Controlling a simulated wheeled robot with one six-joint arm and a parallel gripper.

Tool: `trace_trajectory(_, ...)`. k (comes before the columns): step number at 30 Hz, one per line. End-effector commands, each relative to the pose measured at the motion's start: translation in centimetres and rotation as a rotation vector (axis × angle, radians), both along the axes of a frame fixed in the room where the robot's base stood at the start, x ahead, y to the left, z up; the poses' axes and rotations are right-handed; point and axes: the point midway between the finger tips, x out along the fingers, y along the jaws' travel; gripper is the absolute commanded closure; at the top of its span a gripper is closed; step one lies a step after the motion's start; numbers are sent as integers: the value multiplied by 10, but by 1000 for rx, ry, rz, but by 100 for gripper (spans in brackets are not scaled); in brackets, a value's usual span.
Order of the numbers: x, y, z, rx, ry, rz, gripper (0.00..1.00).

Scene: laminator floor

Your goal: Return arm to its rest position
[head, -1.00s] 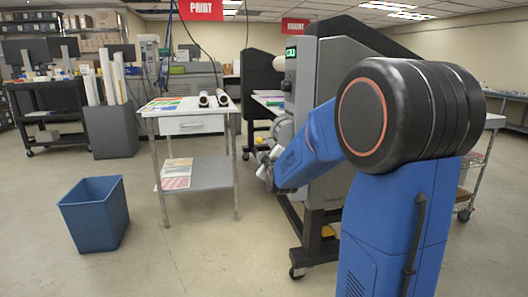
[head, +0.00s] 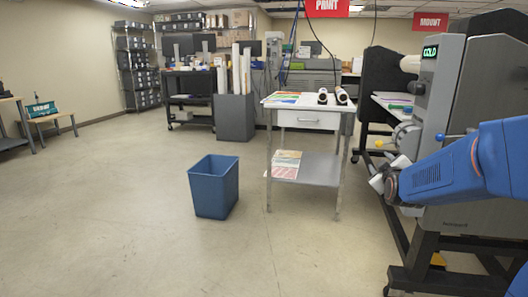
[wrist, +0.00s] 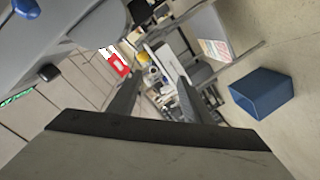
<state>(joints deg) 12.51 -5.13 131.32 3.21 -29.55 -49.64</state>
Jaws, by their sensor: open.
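My gripper (wrist: 160,82) is open in the wrist view, with its two dark fingers apart and nothing held between them. Beyond the fingers are the room and a white table, seen tilted. In the head view my blue arm reaches in from the right edge, its wrist end in front of the grey laminator (head: 470,130). The fingers cannot be made out clearly there. I cannot tell whether the arm touches the laminator.
A steel table (head: 308,117) with prints and rolls stands left of the laminator. A dark cart (head: 190,100) and a grey box of rolls (head: 235,117) are behind.

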Motion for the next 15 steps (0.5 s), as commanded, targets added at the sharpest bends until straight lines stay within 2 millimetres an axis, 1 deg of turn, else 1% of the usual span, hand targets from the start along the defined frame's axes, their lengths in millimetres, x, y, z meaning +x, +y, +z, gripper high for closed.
trace_trajectory(1,-14,12,1,43,28,12,55)
trace_trajectory(5,-52,40,-12,167,132,26,55)
trace_trajectory(8,-85,59,-23,259,213,27,55)
trace_trajectory(14,-159,94,-47,428,381,4,55)
trace_trajectory(15,-176,101,-53,460,416,-5,55)
